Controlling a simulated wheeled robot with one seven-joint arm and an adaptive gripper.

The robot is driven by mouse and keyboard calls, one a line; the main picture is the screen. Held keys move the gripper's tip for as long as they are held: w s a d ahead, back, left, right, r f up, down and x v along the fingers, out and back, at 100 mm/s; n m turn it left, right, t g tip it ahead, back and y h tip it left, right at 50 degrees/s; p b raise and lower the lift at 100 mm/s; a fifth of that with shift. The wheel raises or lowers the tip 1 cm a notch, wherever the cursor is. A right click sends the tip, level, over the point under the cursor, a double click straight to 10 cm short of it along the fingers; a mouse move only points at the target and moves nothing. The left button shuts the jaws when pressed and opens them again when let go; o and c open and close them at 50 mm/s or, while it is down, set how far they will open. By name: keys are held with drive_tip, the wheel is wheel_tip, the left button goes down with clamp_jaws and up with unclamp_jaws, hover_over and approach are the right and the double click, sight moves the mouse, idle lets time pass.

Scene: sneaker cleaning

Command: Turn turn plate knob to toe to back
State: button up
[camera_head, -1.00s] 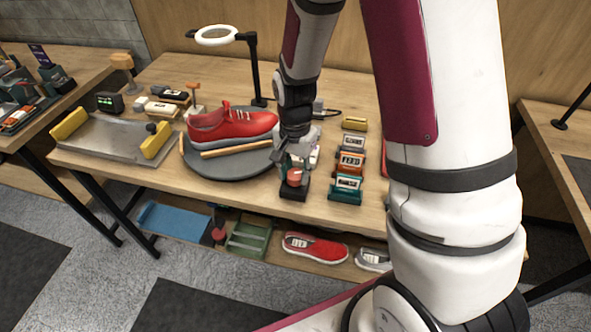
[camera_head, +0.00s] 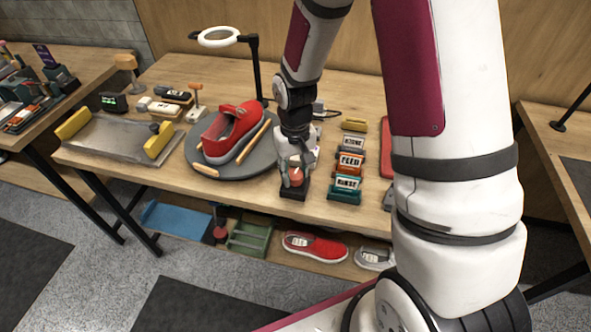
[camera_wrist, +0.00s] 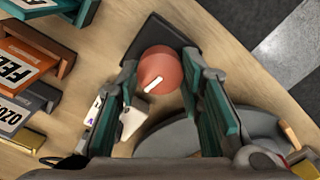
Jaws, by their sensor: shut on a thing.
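The turn plate (camera_head: 262,168) is a round grey disc on the table in the head view. A red sneaker (camera_head: 232,130) lies on it between wooden bars, its length running diagonally. The red turn plate knob (camera_wrist: 160,72) sits on a dark square base (camera_wrist: 150,32) in front and to the right of the plate; a white pointer mark shows on it. My gripper (camera_wrist: 168,80) is over the knob from above, shut on it with one teal-padded finger on each side. The gripper partly hides the knob in the head view.
Colored label holders (camera_head: 349,165) stand close to the right of the knob. A ring lamp (camera_head: 220,37) stands behind the plate. A metal tray with yellow ends (camera_head: 110,138) lies to the left. Shoes (camera_head: 315,246) lie on the lower shelf.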

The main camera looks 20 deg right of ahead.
sight(295, 173)
drive_tip(key=shift+n, duration=1)
drive_tip(key=o, duration=1.2)
drive_tip(key=shift+c, duration=0.2)
drive_tip(key=shift+r, duration=0.1)
wheel_tip(295, 173, up, 12)
